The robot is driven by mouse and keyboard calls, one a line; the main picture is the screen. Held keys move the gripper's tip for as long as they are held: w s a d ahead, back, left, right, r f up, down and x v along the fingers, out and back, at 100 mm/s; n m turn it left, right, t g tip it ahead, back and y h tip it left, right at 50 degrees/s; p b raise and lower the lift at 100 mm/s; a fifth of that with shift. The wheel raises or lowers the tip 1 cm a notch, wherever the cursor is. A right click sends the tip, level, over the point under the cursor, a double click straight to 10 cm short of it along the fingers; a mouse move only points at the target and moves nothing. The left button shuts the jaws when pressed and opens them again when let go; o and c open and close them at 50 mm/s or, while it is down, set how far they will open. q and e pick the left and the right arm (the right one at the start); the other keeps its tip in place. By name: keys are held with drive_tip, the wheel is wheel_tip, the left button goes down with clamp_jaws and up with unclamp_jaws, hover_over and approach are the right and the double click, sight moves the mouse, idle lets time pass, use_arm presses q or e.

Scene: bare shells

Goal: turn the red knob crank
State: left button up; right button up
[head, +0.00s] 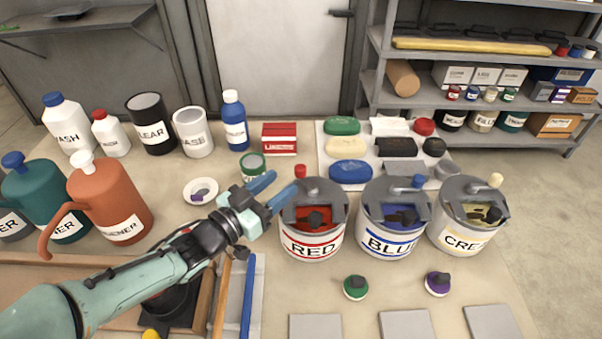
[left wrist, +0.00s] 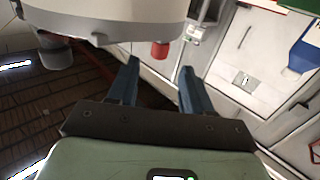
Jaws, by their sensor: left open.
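The RED can (head: 312,243) stands on the table with a grey lid and red paint showing through its opening. The crank's red knob (head: 300,171) stands up at the lid's back left. My left gripper (head: 286,181) reaches in from the left, its two blue fingers pointing at the knob. The fingers are open and empty. In the left wrist view the red knob (left wrist: 160,49) appears between and just beyond the open fingertips (left wrist: 159,65). I cannot tell whether a finger touches it. My right gripper is not in view.
The BLUE can (head: 392,242) and CREAM can (head: 462,240) stand to the right with similar lids. A green tin (head: 253,166) and a white dish (head: 200,191) are near my left gripper. Bottles and watering-can-like jugs stand at left. Grey tiles (head: 406,324) lie in front.

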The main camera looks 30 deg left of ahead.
sight(296, 172)
use_arm(q)
drive_tip(key=b+x, duration=0.1)
drive_tip(key=x, duration=0.6)
drive_tip(key=shift+w, duration=0.15)
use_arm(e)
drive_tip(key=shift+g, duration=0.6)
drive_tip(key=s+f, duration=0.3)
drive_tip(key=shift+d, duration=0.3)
use_arm(q)
clamp_jaws()
